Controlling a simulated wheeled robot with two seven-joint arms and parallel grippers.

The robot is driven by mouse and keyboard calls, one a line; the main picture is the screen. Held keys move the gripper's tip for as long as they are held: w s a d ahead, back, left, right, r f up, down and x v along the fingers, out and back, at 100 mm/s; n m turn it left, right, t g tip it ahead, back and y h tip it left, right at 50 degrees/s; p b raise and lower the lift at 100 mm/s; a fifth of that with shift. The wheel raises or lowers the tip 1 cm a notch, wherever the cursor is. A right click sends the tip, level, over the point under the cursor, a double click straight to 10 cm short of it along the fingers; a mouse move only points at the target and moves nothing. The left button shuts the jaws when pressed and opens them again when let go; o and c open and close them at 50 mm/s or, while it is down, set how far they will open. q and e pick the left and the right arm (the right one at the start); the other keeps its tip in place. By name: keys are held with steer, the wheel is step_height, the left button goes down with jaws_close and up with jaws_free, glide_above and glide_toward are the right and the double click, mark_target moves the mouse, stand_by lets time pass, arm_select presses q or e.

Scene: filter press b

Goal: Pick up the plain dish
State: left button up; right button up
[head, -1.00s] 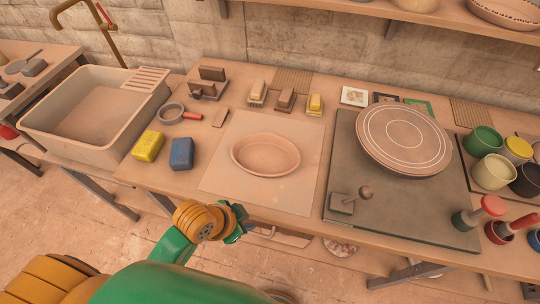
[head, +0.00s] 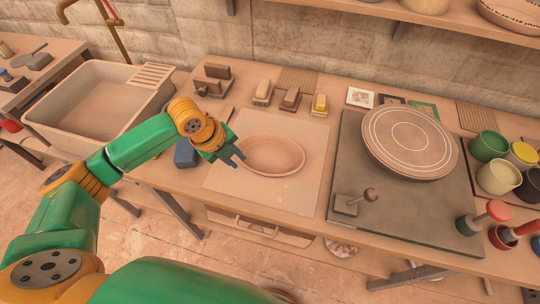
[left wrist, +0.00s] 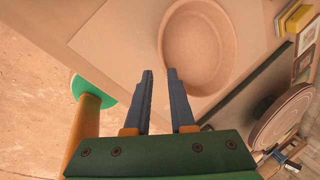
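The plain dish (head: 275,154) is an oval, shallow, tan-pink dish lying on a pale square board (head: 225,191) in the middle of the table. It also shows in the left wrist view (left wrist: 200,48), beyond my fingertips. My left gripper (head: 236,158) hovers at the dish's left rim in the head view. In the left wrist view its two dark fingers (left wrist: 160,73) are parallel with a clear gap and nothing between them. I cannot tell whether a fingertip touches the dish. My right gripper is not in view.
A grey slab (head: 399,218) to the right carries a round ringed plate (head: 410,142) and a small stamp-like tool (head: 346,204). Stamps and a yellow block (head: 320,103) stand behind the board. Coloured cups (head: 488,146) crowd the far right. A sink (head: 50,124) is at left. A blue block (head: 185,154) sits near my wrist.

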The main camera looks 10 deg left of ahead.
mark_target(246, 164)
arm_select(q)
steer(key=shift+w+a+f, duration=0.15)
steer(key=shift+w, duration=0.05)
steer(key=p+x, duration=0.1)
steer(key=x, duration=0.4)
steer(key=shift+w+d+f, duration=0.2)
steer(key=shift+d+f, duration=0.05)
steer(key=shift+w+f, duration=0.2)
steer(key=shift+f, duration=0.15)
steer(key=shift+s, duration=0.1)
jaws_close()
steer(key=shift+r, duration=0.1)
stand_by(0.4)
